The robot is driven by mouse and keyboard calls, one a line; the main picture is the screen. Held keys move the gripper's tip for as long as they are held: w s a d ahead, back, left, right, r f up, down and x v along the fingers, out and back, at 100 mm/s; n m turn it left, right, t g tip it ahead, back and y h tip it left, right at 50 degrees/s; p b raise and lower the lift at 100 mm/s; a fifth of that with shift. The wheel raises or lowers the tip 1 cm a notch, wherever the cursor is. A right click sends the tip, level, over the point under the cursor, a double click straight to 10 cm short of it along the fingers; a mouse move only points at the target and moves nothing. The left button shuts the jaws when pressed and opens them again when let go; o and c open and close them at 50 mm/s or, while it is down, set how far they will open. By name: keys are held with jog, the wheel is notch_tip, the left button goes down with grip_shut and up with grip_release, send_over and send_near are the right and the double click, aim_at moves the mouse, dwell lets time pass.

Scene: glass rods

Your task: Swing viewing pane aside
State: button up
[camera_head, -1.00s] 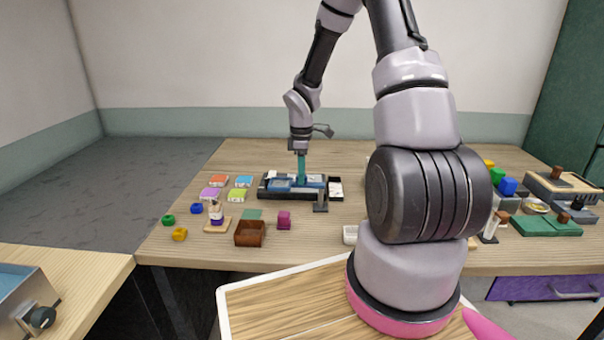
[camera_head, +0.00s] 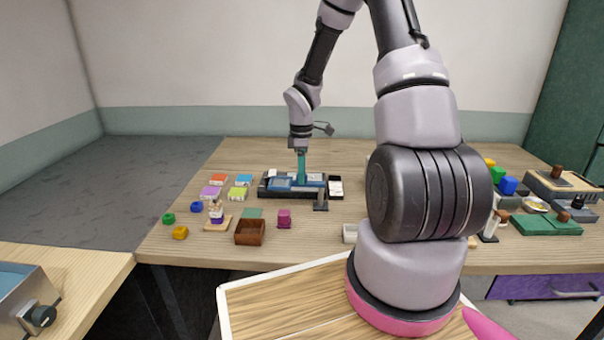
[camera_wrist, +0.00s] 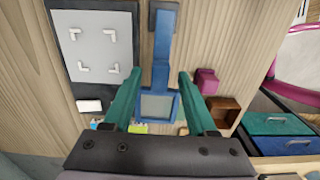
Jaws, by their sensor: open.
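The viewing pane (camera_wrist: 176,105) is a blue frame around a pale, clear window, on a straight blue arm (camera_wrist: 164,45). The arm runs up to a dark block (camera_wrist: 164,7) at the top of the wrist view. My gripper (camera_wrist: 160,76) is open, with one teal finger on each side of the pane and its arm. I cannot tell whether either finger touches it. In the head view my gripper (camera_head: 302,183) points down over a dark station (camera_head: 266,192) with blue parts (camera_head: 281,185) on it; its fingertips are partly lost among them.
A grey plate (camera_wrist: 100,52) with white corner brackets lies left of the blue arm in the wrist view. A magenta block (camera_head: 284,218) and a brown open box (camera_head: 250,233) stand in front of the station. Several coloured pads lie left; clear tabletop lies behind.

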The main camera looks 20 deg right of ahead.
notch_tip(320, 180, up, 10)
jog(key=shift+r, duration=0.25)
dwell(0.5)
jog(key=s+a+r+m+t, duration=0.1)
jog(key=s+r+m+t, duration=0.1)
jog(key=s+r+m, duration=0.45)
jog(key=s+a+r+m+t, duration=0.1)
jog(key=s+r+m, duration=0.25)
jog(key=r, duration=0.65)
jog(key=s+a+r+m+t+y, duration=0.1)
jog(key=s+r+m+t, duration=0.1)
jog(key=s, duration=0.4)
jog(key=s+a+r+m+t+y, duration=0.1)
jog(key=s+r+m+t, duration=0.1)
jog(key=s+r+m, duration=0.3)
jog(key=shift+s+a+r, duration=0.15)
jog(key=shift+s+r, duration=0.15)
jog(key=shift+s, duration=0.9)
